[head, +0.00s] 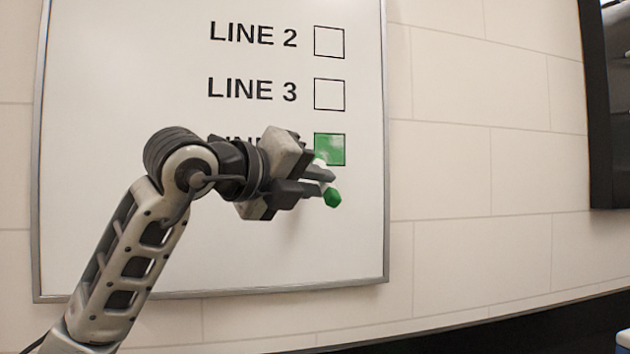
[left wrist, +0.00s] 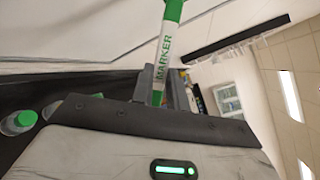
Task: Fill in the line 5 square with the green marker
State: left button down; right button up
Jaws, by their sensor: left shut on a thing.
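The whiteboard (head: 120,60) hangs on the wall with printed rows and squares. The lowest visible row's label is mostly hidden behind my left gripper, so I cannot read its number. My left gripper (head: 322,180) is shut on the green marker (head: 332,198), in front of the board just below that square. The marker's white body with its "MARKER" print shows between the fingers in the left wrist view (left wrist: 165,50). I cannot tell whether the marker touches the board. My right gripper is out of view.
The LINE 2 square (head: 329,42) and the LINE 3 square (head: 329,94) above are blank. The board's lower area is bare white. A dark-framed thing (head: 600,120) stands at the right edge. Green-topped round things (left wrist: 24,119) show at left in the left wrist view.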

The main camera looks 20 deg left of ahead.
pick_arm(q)
jog(key=shift+w+a, duration=0.4)
jog(key=shift+w, duration=0.25)
dwell(0.5)
jog(key=shift+d, duration=0.1)
